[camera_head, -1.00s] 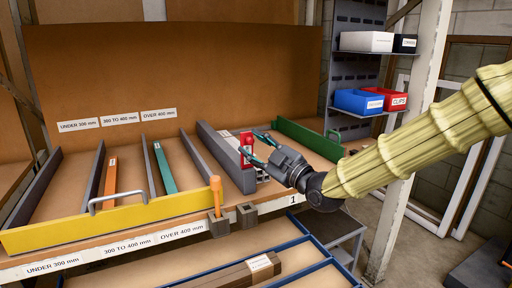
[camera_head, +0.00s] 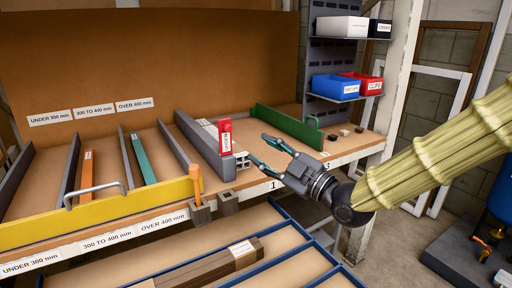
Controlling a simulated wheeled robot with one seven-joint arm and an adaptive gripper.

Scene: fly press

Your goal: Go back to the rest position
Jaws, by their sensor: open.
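My gripper (camera_head: 258,154) is open, with its two fingers spread and nothing visible between them. It is in front of the right part of the bench (camera_head: 318,161), pointing left. My arm, in a pale yellow ribbed cover, comes in from the right. A red labelled block (camera_head: 225,136) stands at the end of a grey rail, left of the fingertips and apart from them. A pale slotted piece (camera_head: 242,160) sits beside it, just left of the fingers.
A yellow bar (camera_head: 110,211) fronts the lanes holding an orange strip (camera_head: 87,173) and a teal strip (camera_head: 143,158). A green plate (camera_head: 290,127) stands behind my gripper. Blue (camera_head: 336,88) and red (camera_head: 371,84) bins sit on a shelf. A blue-edged tray (camera_head: 290,256) lies below.

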